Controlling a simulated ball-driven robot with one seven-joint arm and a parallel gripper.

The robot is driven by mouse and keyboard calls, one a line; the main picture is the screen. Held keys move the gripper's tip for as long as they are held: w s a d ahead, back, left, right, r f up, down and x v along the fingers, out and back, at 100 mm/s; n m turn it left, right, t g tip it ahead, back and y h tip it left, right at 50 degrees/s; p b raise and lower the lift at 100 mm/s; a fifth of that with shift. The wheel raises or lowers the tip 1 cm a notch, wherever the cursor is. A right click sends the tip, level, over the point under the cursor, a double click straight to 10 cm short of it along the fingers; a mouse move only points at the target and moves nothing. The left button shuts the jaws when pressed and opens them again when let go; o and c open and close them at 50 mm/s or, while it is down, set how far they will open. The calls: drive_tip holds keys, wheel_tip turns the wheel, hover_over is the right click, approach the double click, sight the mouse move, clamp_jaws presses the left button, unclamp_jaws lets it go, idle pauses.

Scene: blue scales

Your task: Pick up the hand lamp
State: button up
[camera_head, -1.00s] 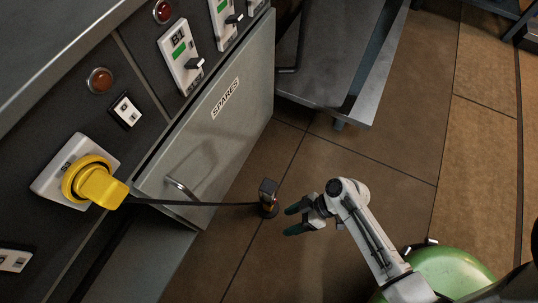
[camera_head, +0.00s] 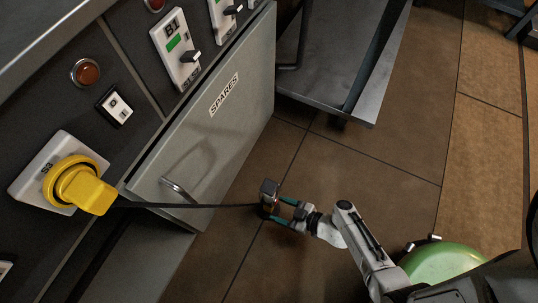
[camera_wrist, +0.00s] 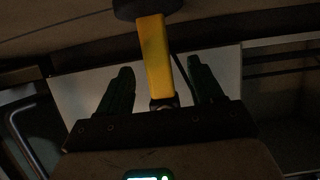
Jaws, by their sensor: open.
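The handle is mostly hidden in the head view.
The cable (camera_head: 190,205) runs left to a yellow plug (camera_head: 88,190) in the panel socket marked S3. The SPARES cabinet door (camera_head: 215,125) with its bar handle (camera_head: 178,190) stands behind the cable. A metal shelf (camera_head: 335,75) is at the back. Brown floor (camera_head: 385,175) is clear to the right.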

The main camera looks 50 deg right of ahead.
drive_tip(key=shift+b+x, duration=0.8)
drive_tip(key=shift+x, duration=2)
drive_tip(key=shift+d, duration=0.15)
clamp_jaws()
